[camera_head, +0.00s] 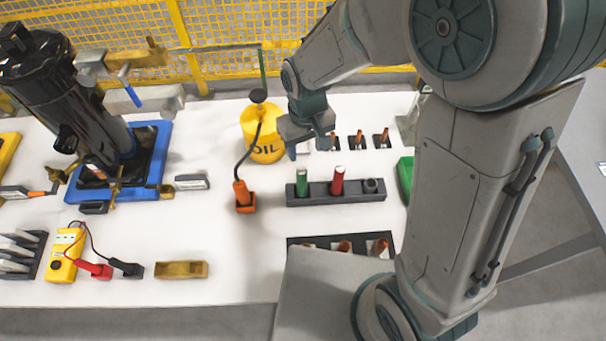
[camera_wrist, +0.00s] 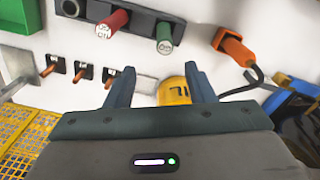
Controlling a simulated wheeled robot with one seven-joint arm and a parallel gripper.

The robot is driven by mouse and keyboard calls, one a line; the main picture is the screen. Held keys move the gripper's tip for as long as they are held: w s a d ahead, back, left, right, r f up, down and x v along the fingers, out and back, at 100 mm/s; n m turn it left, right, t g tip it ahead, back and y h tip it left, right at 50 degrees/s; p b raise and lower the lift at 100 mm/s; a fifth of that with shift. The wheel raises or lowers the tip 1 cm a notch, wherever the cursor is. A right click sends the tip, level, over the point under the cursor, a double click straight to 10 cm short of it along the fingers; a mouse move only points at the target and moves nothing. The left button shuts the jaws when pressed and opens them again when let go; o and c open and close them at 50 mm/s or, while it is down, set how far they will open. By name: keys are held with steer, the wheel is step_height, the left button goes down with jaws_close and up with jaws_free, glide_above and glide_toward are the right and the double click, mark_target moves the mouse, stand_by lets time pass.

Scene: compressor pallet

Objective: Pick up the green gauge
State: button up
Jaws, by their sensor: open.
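The green gauge (camera_head: 302,183) is a small green cylinder standing upright in the left socket of a dark grey holder (camera_head: 325,198). In the wrist view the green gauge (camera_wrist: 164,38) shows beyond the fingertips, a little right of centre. A red gauge (camera_head: 337,181) stands in the middle socket, and it also shows in the wrist view (camera_wrist: 112,24). The right socket is empty. My gripper (camera_head: 308,152) is open and empty above the table, behind the holder in the head view and apart from the green gauge. In the wrist view both fingers (camera_wrist: 158,76) are spread.
A yellow oil can (camera_head: 262,138) stands just left of my gripper. An orange-ended nozzle (camera_head: 243,196) on a black hose is left of the holder. Copper-tipped pieces (camera_head: 360,140) sit in dark slots behind it. A green box (camera_head: 405,178) is to the right. A yellow mesh fence (camera_head: 230,25) stands behind.

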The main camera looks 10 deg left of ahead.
mark_target(302, 178)
steer(key=shift+s+a+f, duration=0.1)
steer(key=shift+a+f, duration=0.35)
steer(key=shift+f, duration=0.15)
step_height(302, 178, down, 8)
steer(key=shift+f+p, duration=0.15)
steer(key=shift+p, duration=0.35)
steer(key=shift+f+p, duration=0.65)
steer(key=shift+f, duration=1.75)
steer(key=c, duration=1.1)
